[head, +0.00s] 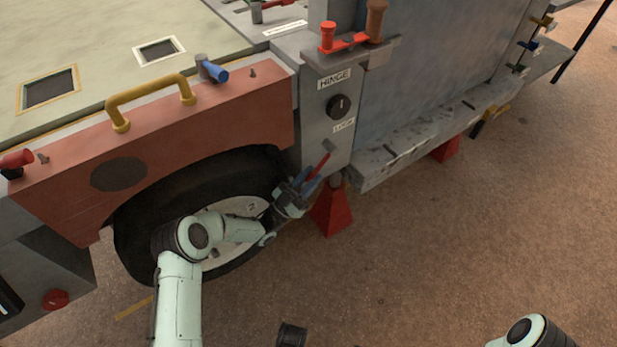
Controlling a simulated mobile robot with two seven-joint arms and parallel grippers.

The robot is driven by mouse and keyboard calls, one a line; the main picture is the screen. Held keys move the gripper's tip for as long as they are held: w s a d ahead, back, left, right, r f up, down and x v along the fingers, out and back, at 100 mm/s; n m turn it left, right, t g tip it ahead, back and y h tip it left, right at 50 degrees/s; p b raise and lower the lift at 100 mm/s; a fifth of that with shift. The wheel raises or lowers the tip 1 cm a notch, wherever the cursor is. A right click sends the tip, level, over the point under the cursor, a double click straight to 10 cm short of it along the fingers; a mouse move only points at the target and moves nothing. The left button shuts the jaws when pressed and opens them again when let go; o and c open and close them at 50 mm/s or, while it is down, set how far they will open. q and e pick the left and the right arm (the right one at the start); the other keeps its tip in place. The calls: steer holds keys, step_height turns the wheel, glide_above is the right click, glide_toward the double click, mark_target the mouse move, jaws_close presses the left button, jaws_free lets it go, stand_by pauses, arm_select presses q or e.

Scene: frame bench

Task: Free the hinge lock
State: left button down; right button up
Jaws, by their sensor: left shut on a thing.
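A grey post carries a HINGE label (334,79), a black round knob (339,106) and a lower label (344,125) that seems to read LOCK. Below them a red lever (319,163) with a grey end slants up to the right. My left gripper (309,184) is at the lower part of this lever, in front of the post's foot, and is shut on it. The fingers partly hide the lever's lower end. Of my right arm (528,331) only a link shows at the bottom right; its jaws are not seen.
A wheel (160,217) is behind my left arm. A red stand (333,212) is just right of the gripper. A yellow handle (150,99), a blue-handled latch (213,70) and a red-and-brown handle piece (350,40) are above. A grey ledge (420,141) runs right; the floor (450,240) is open.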

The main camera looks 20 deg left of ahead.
arm_select(q)
steer(key=c, duration=1.2)
jaws_free()
steer(key=p+v, duration=0.2)
steer(key=v, duration=1)
arm_select(e)
steer(key=shift+t, duration=0.7)
steer(key=w, duration=0.1)
steer(key=w+r, duration=0.2)
steer(key=w, duration=0.1)
steer(key=shift+w+a, duration=0.1)
steer(key=shift+a, duration=0.15)
arm_select(q)
steer(key=shift+f, duration=0.15)
